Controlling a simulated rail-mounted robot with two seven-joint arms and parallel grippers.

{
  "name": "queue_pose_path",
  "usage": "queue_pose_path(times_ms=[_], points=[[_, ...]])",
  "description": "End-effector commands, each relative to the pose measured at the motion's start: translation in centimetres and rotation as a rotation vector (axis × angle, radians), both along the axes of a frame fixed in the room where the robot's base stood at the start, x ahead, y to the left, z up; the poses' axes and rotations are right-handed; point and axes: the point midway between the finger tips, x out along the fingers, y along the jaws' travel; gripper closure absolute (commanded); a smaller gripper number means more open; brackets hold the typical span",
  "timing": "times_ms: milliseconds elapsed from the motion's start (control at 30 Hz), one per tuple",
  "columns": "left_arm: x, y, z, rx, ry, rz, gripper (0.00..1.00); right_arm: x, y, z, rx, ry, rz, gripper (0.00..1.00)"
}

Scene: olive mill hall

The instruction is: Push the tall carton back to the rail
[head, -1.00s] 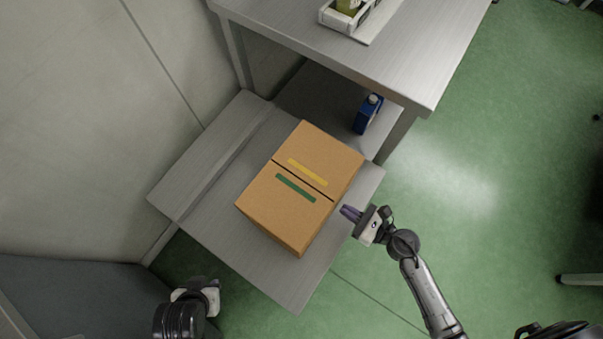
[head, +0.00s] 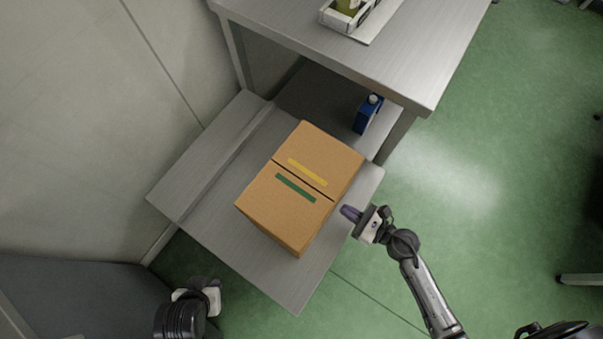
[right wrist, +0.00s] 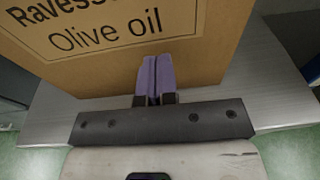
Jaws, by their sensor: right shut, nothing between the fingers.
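The tall brown carton (head: 290,205) stands upright on a low grey metal shelf (head: 300,285), with a yellow and a green strip on its top. In the right wrist view, the carton's face (right wrist: 215,60) carries an "Olive oil" label. A raised grey strip, which looks like the rail (head: 205,160), runs along the shelf's wall side, with bare shelf between it and the carton. My right gripper (head: 346,212) is shut and empty, its purple fingertips (right wrist: 155,70) at the labelled face; I cannot tell whether they touch. My left gripper (head: 208,293) is low at left, fingers unclear.
A higher metal table (head: 400,60) stands behind, bearing a white tray (head: 335,20) with a bottle. A blue container (head: 367,115) stands under the table, near the carton. A wall (head: 90,130) borders the left. Open green floor (head: 480,200) lies to the right.

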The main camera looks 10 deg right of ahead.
Motion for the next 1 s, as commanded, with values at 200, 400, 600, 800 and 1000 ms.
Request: queue_pose_path(times_ms=[200, 400, 600, 800, 1000], points=[[0.0, 0.1, 0.2, 0.003, 0.001, -0.002, 0.7, 0.7, 0.6, 0.1, 0.001, 0.0, 0.0, 1.0], [0.0, 0.3, 0.5, 0.011, 0.0, -0.007, 0.7, 1.4, 1.2, 0.1, 0.001, -0.001, 0.0, 1.0], [0.0, 0.4, 0.7, 0.014, 0.0, -0.009, 0.7, 2.1, 1.9, 0.1, 0.001, -0.001, 0.001, 1.0], [0.0, 0.4, 0.8, 0.013, 0.0, -0.008, 0.7, 2.9, 2.5, 0.1, 0.001, -0.002, 0.0, 1.0], [0.0, 0.2, 1.0, 0.008, 0.0, -0.006, 0.7, 3.6, 3.1, 0.0, 0.001, -0.001, 0.001, 1.0]])
